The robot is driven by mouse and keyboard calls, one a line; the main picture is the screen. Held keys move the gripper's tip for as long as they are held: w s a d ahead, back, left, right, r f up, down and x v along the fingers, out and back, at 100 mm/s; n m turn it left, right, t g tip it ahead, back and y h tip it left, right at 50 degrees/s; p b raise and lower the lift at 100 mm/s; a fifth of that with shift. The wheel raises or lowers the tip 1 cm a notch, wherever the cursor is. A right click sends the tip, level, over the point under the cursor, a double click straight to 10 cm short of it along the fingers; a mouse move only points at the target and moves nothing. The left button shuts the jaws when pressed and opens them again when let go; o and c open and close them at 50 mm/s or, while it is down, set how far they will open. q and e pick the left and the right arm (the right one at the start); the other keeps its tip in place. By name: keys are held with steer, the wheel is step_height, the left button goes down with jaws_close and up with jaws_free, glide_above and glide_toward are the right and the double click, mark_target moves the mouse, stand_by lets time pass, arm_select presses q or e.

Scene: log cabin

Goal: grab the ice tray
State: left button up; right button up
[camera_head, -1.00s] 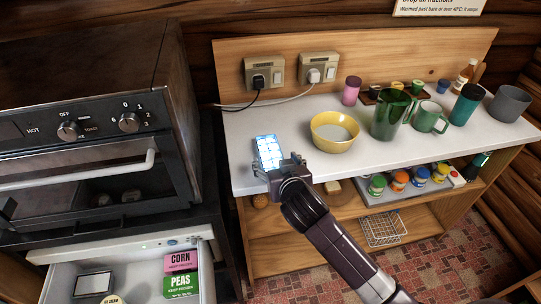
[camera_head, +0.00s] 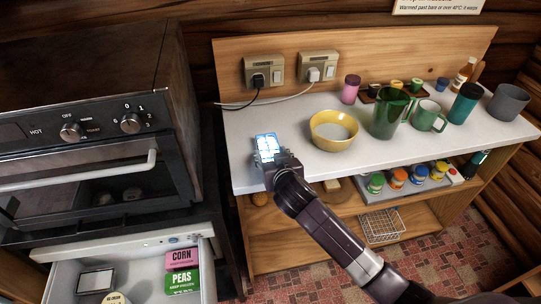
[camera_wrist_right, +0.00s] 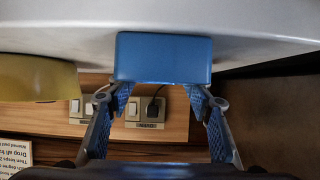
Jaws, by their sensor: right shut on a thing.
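The ice tray (camera_head: 267,146) is a small blue tray with pale, whitish cells, at the front left of the white counter. In the right wrist view the ice tray (camera_wrist_right: 163,57) shows as a plain blue side, with one finger at each side of its near end. My right gripper (camera_head: 279,161) is shut on the tray's near end, and its fingers show at the sides in the wrist view (camera_wrist_right: 158,95). The gripper covers part of the tray's near end in the head view. I cannot tell whether the tray is lifted off the counter. My left gripper is out of view.
A yellow bowl (camera_head: 334,131), a green pitcher (camera_head: 390,115) and several cups stand to the right on the counter (camera_head: 250,180). Spice jars and a wire basket (camera_head: 381,226) are below. An open drawer (camera_head: 135,270) holding packets is under the oven (camera_head: 85,130) at left.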

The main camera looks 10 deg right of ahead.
mark_target(271, 156)
steer(key=c, duration=0.5)
steer(key=shift+r, duration=0.2)
step_height(271, 156, up, 20)
steer(key=shift+f+b, duration=0.2)
steer(key=shift+b, duration=0.45)
stand_by(0.4)
